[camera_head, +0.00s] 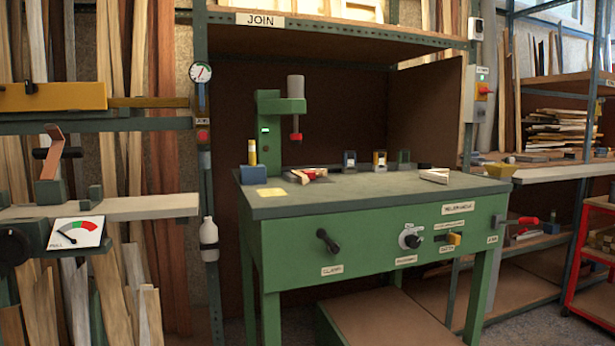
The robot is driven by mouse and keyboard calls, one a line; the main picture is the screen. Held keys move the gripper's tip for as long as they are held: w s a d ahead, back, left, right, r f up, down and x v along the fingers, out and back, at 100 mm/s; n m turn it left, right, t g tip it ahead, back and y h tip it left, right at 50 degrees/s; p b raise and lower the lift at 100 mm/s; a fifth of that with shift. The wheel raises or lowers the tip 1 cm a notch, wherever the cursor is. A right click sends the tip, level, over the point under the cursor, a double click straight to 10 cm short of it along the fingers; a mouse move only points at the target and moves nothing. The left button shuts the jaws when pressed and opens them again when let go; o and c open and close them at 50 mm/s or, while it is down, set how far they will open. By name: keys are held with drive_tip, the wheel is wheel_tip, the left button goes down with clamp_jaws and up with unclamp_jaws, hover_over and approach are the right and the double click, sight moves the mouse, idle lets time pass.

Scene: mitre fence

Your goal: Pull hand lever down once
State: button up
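A lever with a red grip (524,221) sticks out to the right from a grey mount (497,221) on the right end of the green bench; it lies roughly level. A black lever handle (328,241) is on the bench front above a label reading "CLAMP", tilted down to the right. The picture does not settle which of these is the hand lever. A green press (270,130) with a grey cylinder stands on the bench top. My gripper is not in view.
The green bench (370,187) bears small blocks and tools; a knob (410,237) and yellow switch (454,239) are on its front. At left are a pull gauge (76,233) and a yellow beam (52,97). A red cart (594,265) stands at right.

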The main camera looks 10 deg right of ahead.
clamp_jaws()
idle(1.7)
